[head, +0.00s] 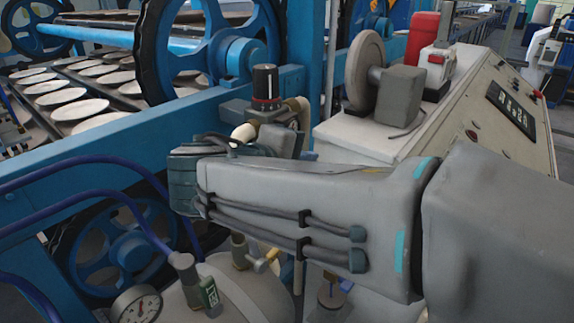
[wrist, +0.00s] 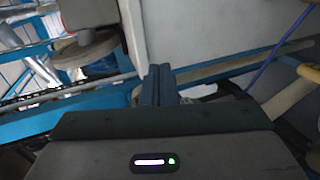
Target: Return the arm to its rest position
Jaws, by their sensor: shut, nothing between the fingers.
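My gripper (wrist: 160,84) shows in the wrist view as two dark fingers pressed side by side, shut and empty. They point toward a pale grey panel (wrist: 215,35). In the head view my grey arm (head: 310,200) reaches from the right edge across the middle, and its dark wrist end (head: 185,180) is in front of the blue dryer frame (head: 100,135). The fingers cannot be made out in the head view.
A sloped control console (head: 480,110) is at the right. A pressure gauge (head: 136,304) and blue hoses (head: 75,205) are at lower left. Round plates (head: 62,97) lie on racks at upper left.

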